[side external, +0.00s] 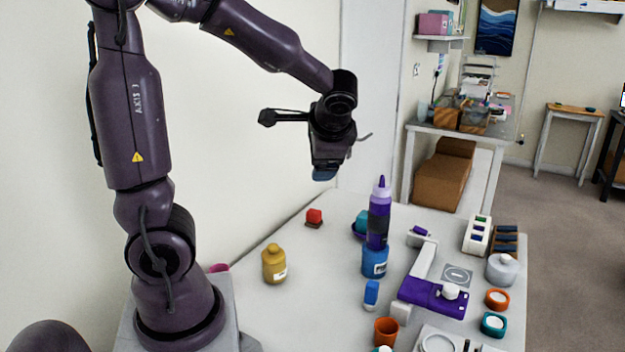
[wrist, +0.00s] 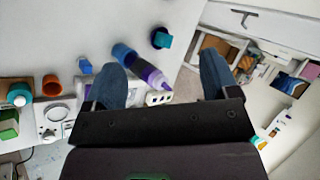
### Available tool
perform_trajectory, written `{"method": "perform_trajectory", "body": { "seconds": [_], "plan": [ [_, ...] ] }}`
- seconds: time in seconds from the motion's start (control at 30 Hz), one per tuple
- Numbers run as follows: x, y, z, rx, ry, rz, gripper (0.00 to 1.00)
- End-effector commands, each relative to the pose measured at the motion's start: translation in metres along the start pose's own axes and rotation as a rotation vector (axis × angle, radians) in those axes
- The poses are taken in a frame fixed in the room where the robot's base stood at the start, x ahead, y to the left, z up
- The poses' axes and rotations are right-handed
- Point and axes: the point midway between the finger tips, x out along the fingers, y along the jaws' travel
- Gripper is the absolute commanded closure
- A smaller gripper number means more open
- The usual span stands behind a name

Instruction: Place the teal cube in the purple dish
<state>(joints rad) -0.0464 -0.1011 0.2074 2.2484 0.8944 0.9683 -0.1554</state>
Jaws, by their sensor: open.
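The teal cube (side external: 361,222) is toward the back of the table, partly hidden behind the tall purple bottle. The rim of the purple dish (side external: 356,233) shows under and around it, and the cube appears to rest in the dish. In the wrist view the teal cube (wrist: 163,41) is at the top centre, with an edge of the purple dish (wrist: 155,33) beside it. My gripper (side external: 325,174) is raised well above the table, apart from the cube. In the wrist view its fingers (wrist: 162,82) are wide apart with nothing held between them.
A purple bottle (side external: 379,214) stands in or just behind a blue container (side external: 375,263), close to the dish. A yellow bottle (side external: 274,265), red item (side external: 314,216), small blue bottle (side external: 371,293) and orange cup (side external: 387,332) stand around. A purple-and-white device (side external: 435,296) is at right. The left-centre table is mostly clear.

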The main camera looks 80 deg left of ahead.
Motion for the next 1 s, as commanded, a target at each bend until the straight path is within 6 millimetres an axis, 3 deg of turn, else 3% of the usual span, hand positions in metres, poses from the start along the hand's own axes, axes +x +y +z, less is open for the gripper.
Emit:
{"method": "perform_trajectory", "body": {
  "seconds": [0.03, 0.2, 0.4, 0.57, 1.0],
  "plan": [
    [-0.022, 0.016, 0.007, -0.058, 0.072, 0.091, 0.19],
    [-0.083, 0.072, 0.026, -0.191, 0.276, 0.389, 0.19],
    [-0.131, 0.112, 0.043, -0.262, 0.438, 0.611, 0.19],
    [-0.143, 0.123, 0.047, -0.278, 0.479, 0.673, 0.19],
    [-0.143, 0.123, 0.047, -0.28, 0.478, 0.676, 0.19]
  ]
}}
